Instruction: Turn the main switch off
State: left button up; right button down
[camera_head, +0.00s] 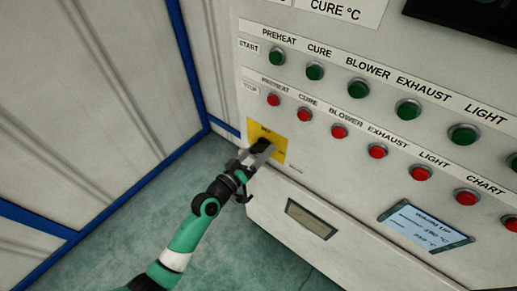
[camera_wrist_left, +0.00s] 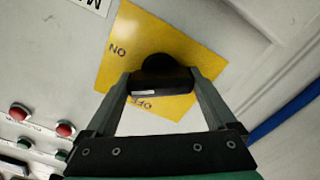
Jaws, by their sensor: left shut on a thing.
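The main switch is a black rotary knob (camera_head: 261,146) on a square yellow plate (camera_head: 279,142) at the lower left of the control panel. In the left wrist view the knob (camera_wrist_left: 161,68) stands near the middle of the plate (camera_wrist_left: 205,58), with the ON label to its left and the OFF label below it. My left gripper (camera_head: 257,149) is shut on the knob, one finger on each side of its bar. The fingers (camera_wrist_left: 160,82) partly cover the plate. I cannot tell for certain which label the knob points to. My right gripper is not in view.
Above and right of the switch are a row of green buttons (camera_head: 357,89) and a row of red buttons (camera_head: 339,132). A small lit display (camera_head: 425,226) and a dark meter window (camera_head: 311,219) sit lower on the panel. A blue-framed wall (camera_head: 105,100) stands left; the floor between is clear.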

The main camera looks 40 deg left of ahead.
pick_arm(q)
jog(key=n+p, duration=0.1)
jog(key=n, duration=0.4)
jog(key=shift+r+n, duration=0.1)
jog(key=shift+n, duration=0.2)
jog(key=n+p, duration=0.1)
jog(key=n, duration=0.4)
jog(key=shift+n, duration=0.3)
jog(key=o, duration=1.1)
jog(key=shift+c, duration=0.2)
jog(key=s+d, duration=0.1)
jog(key=s, duration=1)
jog(key=shift+s+d, duration=0.2)
jog(key=shift+s, duration=0.1)
